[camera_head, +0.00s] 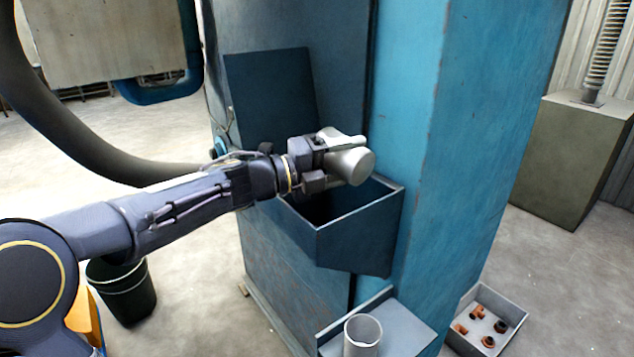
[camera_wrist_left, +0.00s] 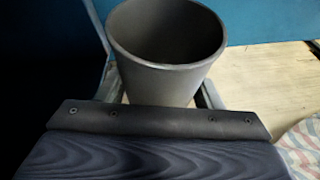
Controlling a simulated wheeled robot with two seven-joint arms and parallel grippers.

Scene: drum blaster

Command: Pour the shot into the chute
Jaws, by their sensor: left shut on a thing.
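My left gripper (camera_head: 338,160) is shut on a grey metal cup (camera_head: 352,167). It holds the cup lying over on its side above the open chute (camera_head: 358,232), a blue box mouth on the front of the blue machine. The cup is apart from the chute's rim. In the left wrist view the cup (camera_wrist_left: 168,75) sits between the fingers and its open mouth shows a bare, dark grey inside; I see no shot there. The bottom of the chute is dark, so its contents are hidden. My right gripper is out of view.
The chute's dark blue lid (camera_head: 272,98) stands open behind it. A second grey cup (camera_head: 362,336) stands upright on a ledge (camera_head: 402,326) below. A grey tray (camera_head: 516,318) with copper fittings lies on the floor at right. A dark bucket (camera_head: 122,292) stands at left.

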